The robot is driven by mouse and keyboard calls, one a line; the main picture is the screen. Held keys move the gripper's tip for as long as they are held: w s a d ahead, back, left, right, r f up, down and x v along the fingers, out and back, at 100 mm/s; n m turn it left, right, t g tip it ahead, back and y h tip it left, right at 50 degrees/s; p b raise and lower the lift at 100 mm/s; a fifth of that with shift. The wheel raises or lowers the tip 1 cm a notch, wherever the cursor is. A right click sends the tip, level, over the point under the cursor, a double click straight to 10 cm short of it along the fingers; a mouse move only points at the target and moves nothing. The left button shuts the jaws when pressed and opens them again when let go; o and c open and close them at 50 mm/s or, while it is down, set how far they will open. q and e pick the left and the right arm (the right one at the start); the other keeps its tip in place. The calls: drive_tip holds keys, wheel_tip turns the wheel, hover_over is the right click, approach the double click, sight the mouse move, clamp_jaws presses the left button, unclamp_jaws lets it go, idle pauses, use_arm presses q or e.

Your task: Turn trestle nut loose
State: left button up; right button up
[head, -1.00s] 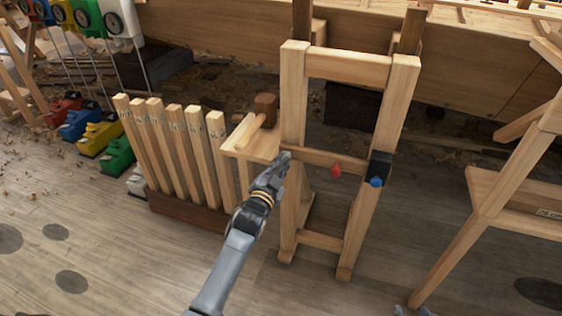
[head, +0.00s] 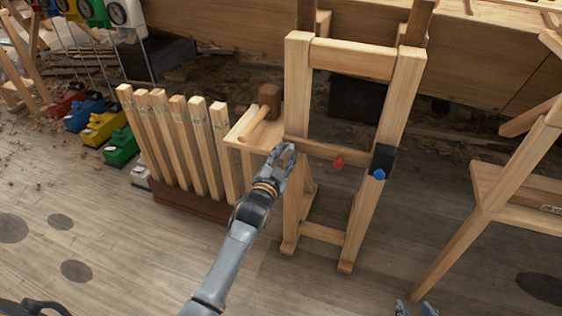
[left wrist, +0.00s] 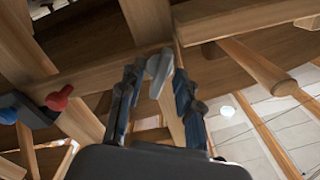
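The wooden trestle (head: 297,85) stands upright in the middle of the head view. My left gripper (head: 282,150) is at its left post, level with the middle crossbar (head: 325,150). In the left wrist view, a grey winged nut (left wrist: 158,72) lies between the fingertips of my left gripper (left wrist: 160,78), which stand apart on either side of it. I cannot tell if they touch it. The gripper hides the nut in the head view. My right gripper (head: 416,309) shows only its two fingertips at the bottom edge; they are apart and empty.
A red knob (head: 339,162) sits on the crossbar and a blue knob (head: 379,174) on a black block at the right post. A mallet (head: 268,100) lies on a small shelf left of the post. Several upright wooden slats (head: 180,145) stand further left. Another trestle (head: 490,190) stands right.

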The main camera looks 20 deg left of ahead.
use_arm(q)
drive_tip(key=s, duration=1.1)
drive_tip(key=shift+s+a, duration=0.2)
drive_tip(key=shift+s, duration=0.2)
